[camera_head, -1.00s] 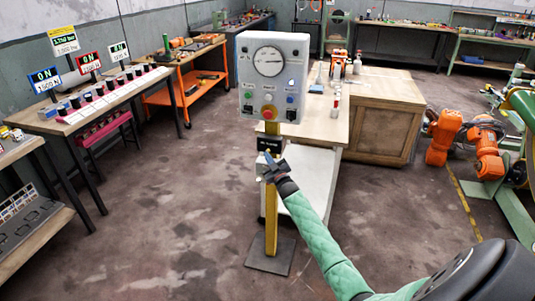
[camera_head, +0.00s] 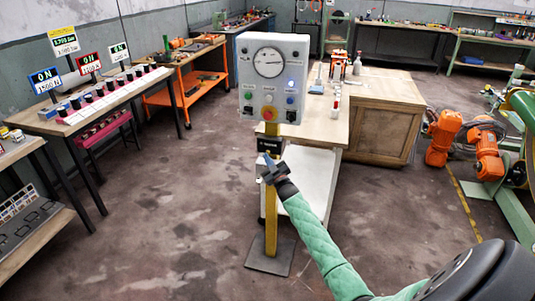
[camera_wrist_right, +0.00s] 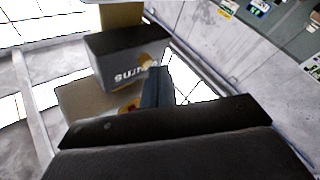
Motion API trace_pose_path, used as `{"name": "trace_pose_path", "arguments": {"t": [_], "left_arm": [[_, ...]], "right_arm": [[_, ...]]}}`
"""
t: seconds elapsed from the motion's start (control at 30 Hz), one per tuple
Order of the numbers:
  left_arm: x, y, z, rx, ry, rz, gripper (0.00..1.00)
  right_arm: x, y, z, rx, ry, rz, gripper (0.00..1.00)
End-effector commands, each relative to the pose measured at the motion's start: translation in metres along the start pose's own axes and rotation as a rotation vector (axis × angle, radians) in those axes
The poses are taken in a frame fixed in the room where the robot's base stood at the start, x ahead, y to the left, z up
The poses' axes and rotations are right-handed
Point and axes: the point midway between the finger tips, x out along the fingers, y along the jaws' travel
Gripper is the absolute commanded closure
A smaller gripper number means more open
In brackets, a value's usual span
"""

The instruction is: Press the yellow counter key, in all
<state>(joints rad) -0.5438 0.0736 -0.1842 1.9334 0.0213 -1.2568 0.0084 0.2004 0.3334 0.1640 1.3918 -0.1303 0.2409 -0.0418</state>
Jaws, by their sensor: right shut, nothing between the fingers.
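A black counter box (camera_head: 269,145) with small white lettering sits on the yellow post below the grey gauge panel (camera_head: 272,75). It also shows close up in the right wrist view (camera_wrist_right: 127,55), with its lettering upside down. A small yellow piece (camera_wrist_right: 146,60), which looks like the key, shows at its face, partly behind my fingers. My right gripper (camera_head: 267,159) is shut and empty just below the box. In the wrist view its fingers (camera_wrist_right: 156,75) reach the yellow piece; I cannot tell if they touch. My left gripper is not in view.
The yellow post (camera_head: 271,220) stands on a dark floor plate (camera_head: 270,257). A wooden-topped bench (camera_head: 335,125) stands close behind it. A long table (camera_head: 105,108) with keys and lit signs is on the left. Orange robot arms (camera_head: 440,140) stand at right. The floor between is clear.

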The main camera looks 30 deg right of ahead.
Motion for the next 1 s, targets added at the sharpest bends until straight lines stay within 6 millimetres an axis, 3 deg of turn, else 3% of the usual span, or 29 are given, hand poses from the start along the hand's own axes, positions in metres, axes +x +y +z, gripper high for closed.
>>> {"name": "trace_pose_path", "arguments": {"t": [0.57,1.0], "left_arm": [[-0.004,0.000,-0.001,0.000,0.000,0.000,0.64],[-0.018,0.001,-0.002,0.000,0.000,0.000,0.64]], "right_arm": [[-0.007,-0.004,-0.006,0.000,0.000,0.000,1.00],[-0.029,-0.020,-0.022,0.001,0.000,0.000,1.00]]}}
